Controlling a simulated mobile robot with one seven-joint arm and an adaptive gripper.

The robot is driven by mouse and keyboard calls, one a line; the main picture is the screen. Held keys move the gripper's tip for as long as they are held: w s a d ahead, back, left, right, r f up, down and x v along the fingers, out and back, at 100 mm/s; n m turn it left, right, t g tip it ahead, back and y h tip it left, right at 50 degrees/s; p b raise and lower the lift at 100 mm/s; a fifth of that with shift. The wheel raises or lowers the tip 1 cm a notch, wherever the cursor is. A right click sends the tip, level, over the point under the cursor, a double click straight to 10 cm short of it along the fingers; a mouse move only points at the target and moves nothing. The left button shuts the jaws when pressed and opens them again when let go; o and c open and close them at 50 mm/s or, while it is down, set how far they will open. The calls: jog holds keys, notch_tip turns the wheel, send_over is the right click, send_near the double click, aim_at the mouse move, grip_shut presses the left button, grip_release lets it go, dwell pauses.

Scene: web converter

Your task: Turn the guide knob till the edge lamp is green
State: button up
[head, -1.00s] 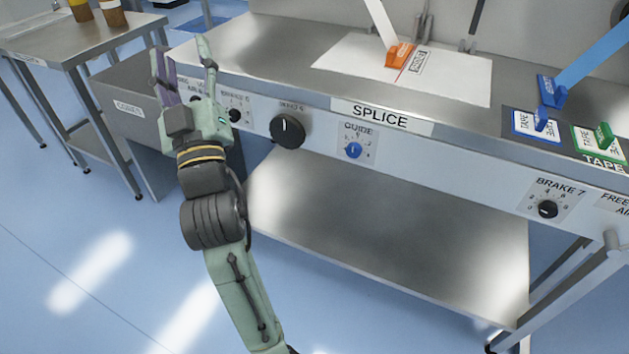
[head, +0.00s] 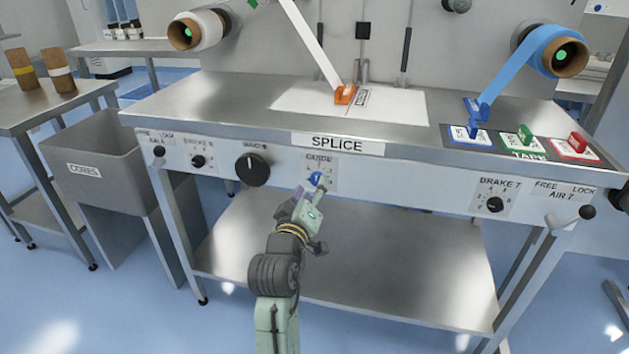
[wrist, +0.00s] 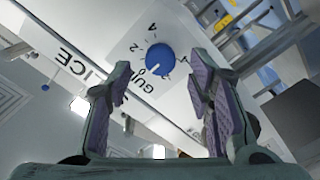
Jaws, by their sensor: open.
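The guide knob (head: 316,179) is a small blue dial on a white plate marked GUIDE, on the front panel below the SPLICE label. In the wrist view the knob (wrist: 160,61) lies ahead, between and beyond the fingertips, with numbers around it. Its white pointer mark shows near the low end of the scale, but its exact setting is hard to read. My gripper (head: 308,191) is open, just in front of the knob, and overlaps its lower edge in the head view. In the wrist view both purple-padded fingers (wrist: 160,82) are apart and empty. I cannot identify the edge lamp.
A large black knob (head: 252,170) sits left of the guide plate. The brake 7 knob (head: 494,205) and a black-balled lever (head: 587,212) are to the right. The steel worktop (head: 240,95) is above, a lower shelf (head: 370,265) below. A grey cores bin (head: 85,195) stands left.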

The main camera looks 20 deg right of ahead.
aim_at(316, 181)
jog(key=shift+x, duration=1.8)
jog(key=shift+c, duration=0.4)
grip_shut()
jog(key=shift+m, duration=0.4)
jog(key=shift+m+b, duration=0.85)
jog(key=shift+m, duration=1.55)
